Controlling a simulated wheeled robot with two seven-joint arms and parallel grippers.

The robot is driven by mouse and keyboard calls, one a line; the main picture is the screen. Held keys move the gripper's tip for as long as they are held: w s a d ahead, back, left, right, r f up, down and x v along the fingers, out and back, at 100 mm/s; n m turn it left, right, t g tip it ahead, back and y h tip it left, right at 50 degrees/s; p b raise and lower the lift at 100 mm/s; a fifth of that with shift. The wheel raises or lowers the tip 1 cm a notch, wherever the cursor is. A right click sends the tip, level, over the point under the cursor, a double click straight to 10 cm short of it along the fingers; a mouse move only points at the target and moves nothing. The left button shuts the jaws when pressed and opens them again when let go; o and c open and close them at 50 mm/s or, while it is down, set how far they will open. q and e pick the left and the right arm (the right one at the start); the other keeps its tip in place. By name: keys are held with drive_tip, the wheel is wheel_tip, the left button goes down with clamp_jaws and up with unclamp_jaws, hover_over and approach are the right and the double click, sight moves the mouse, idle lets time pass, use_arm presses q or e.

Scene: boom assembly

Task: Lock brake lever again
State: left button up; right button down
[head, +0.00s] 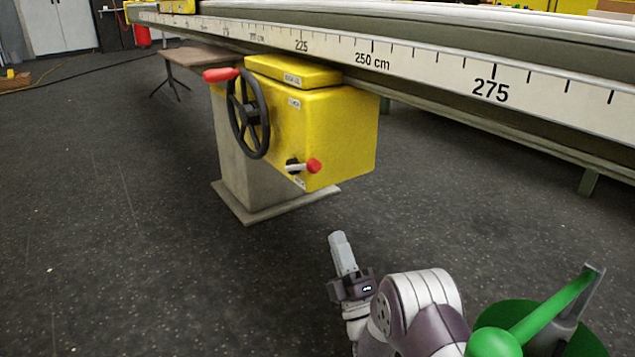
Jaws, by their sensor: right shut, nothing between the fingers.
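The brake lever (301,168) sits low on the front of a yellow gearbox (338,125). It is a short pale bar with a red knob at its right end, lying nearly level. A black handwheel (249,115) with a red grip (221,74) is above and left of it. My right gripper (337,238) is shut and empty. It points up from the lower middle of the picture, below and to the right of the lever and clear of it. My left gripper is out of the picture.
A long ruler rail (420,66) with cm marks runs across the top, above the gearbox. A grey pedestal (244,165) stands under the gearbox on the dark floor. A brown table (198,59) is behind on the left. The floor around the pedestal is clear.

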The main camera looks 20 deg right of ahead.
sight(315, 173)
drive_tip(key=x, duration=1.2)
drive_tip(key=shift+w+r, duration=0.2)
